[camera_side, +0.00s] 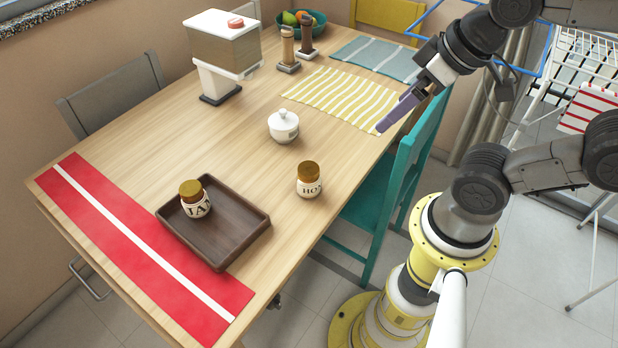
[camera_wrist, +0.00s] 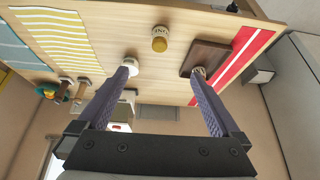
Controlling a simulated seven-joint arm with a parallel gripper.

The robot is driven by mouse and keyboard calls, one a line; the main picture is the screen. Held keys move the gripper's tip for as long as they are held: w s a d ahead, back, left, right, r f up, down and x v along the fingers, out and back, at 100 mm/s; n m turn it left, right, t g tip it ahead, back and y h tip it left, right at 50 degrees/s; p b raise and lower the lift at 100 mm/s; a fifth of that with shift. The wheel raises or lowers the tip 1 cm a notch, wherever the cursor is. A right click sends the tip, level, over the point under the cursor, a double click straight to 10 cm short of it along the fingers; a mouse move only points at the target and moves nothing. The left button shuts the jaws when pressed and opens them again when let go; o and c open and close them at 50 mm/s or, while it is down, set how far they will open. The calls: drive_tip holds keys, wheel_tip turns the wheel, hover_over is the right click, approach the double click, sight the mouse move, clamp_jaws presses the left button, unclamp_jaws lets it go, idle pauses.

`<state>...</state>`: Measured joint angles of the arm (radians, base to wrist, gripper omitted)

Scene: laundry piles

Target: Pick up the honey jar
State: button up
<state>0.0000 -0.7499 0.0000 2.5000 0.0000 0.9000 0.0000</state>
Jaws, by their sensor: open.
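The honey jar (camera_side: 309,181) stands upright on the bare wood between the tray and the table's near edge. It has a brown lid and a white label reading "HO". It also shows in the wrist view (camera_wrist: 160,40), upper middle. A similar jar (camera_side: 194,201) labelled "JA" stands in the dark tray (camera_side: 245,240); in the wrist view a finger partly covers it. My gripper (camera_side: 388,127) is over the yellow striped cloth near the table's right edge, well apart from the honey jar. Its two purple fingers (camera_wrist: 160,73) are spread with nothing between them.
A white lidded sugar bowl (camera_side: 284,127) stands mid-table. A red runner (camera_side: 140,250) lies at the left end. A dispenser (camera_side: 222,55), two mills (camera_side: 289,50) and a fruit bowl (camera_side: 300,22) stand at the back. A teal chair (camera_side: 392,185) is against the right edge.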

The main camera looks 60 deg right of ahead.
idle(0.4)
drive_tip(key=m+g, duration=0.4)
drive_tip(key=m, duration=1.1)
hover_over(308, 167)
wheel_tip(308, 167, down, 11)
drive_tip(key=shift+g, duration=0.8)
wheel_tip(308, 167, down, 13)
drive_tip(key=shift+s+a+f, duration=0.1)
drive_tip(key=shift+f, duration=3)
clamp_jaws()
drive_tip(key=shift+r, duration=0.1)
